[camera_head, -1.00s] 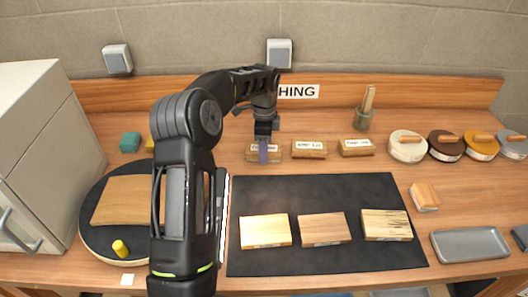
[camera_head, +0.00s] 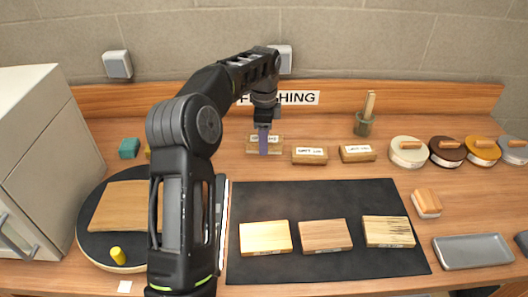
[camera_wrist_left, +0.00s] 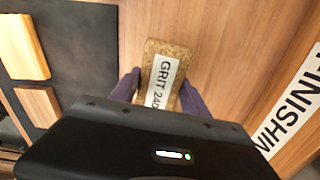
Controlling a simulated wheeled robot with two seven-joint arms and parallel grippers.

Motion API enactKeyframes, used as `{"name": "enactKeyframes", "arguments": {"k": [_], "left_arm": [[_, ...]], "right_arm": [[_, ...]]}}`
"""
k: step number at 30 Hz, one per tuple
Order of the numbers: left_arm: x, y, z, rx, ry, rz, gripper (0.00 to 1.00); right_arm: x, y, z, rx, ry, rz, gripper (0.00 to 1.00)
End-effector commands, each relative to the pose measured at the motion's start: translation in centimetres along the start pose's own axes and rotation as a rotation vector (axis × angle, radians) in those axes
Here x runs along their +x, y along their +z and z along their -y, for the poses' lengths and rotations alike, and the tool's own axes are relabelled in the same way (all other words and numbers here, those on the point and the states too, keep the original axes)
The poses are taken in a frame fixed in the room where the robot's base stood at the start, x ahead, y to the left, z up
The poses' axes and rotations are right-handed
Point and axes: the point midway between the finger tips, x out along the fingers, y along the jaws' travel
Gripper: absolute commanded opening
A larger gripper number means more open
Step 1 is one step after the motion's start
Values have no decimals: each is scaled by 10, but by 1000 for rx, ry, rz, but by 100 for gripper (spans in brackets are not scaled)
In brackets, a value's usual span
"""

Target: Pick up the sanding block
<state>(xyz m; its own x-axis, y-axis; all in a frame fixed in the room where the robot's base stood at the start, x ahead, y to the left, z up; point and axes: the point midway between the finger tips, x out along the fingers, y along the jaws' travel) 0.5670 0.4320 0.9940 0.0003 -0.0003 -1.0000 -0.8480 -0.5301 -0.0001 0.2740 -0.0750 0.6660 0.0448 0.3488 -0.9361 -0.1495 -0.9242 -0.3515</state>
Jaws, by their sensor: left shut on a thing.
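The sanding block (camera_head: 250,146), a small brown cork-like block with a white label, is between the fingers of my left gripper (camera_head: 263,143) near the back of the bench. In the left wrist view the block (camera_wrist_left: 165,62) shows a label reading "GRIT 240", with the purple fingers of the left gripper (camera_wrist_left: 160,92) on both its sides. The gripper is shut on it. The block looks a little raised from the bench. Two similar labelled blocks (camera_head: 309,155) (camera_head: 357,153) sit to its right. My right gripper is not in view.
A black mat (camera_head: 300,195) with three wooden pieces lies in front. Several round lidded tins (camera_head: 408,152), a wooden-topped block (camera_head: 426,203) and a grey tray (camera_head: 473,251) are at the right. A cup with a brush (camera_head: 364,124) stands behind. A dark turntable (camera_head: 85,240) is at the left.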

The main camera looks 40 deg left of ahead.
Motion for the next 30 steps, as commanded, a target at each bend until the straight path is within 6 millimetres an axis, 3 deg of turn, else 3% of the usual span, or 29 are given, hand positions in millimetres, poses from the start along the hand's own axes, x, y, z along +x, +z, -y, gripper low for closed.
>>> {"name": "enactKeyframes", "arguments": {"k": [2, 3, 6, 26, 27, 30], "left_arm": [[-15, 0, 1, -1, -5, -1, 14], [-28, 0, 0, -1, -2, 0, 14], [-38, 0, 0, 0, -1, 0, 14], [-39, 0, 0, 0, 0, 0, 14], [-39, 0, 0, 0, 0, 0, 50], [-39, 0, 0, 0, 0, 0, 42]], "right_arm": [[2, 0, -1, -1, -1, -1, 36], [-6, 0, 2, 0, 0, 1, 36], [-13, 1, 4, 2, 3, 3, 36], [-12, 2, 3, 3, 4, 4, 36], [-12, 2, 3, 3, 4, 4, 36], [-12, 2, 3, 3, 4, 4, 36]]}}
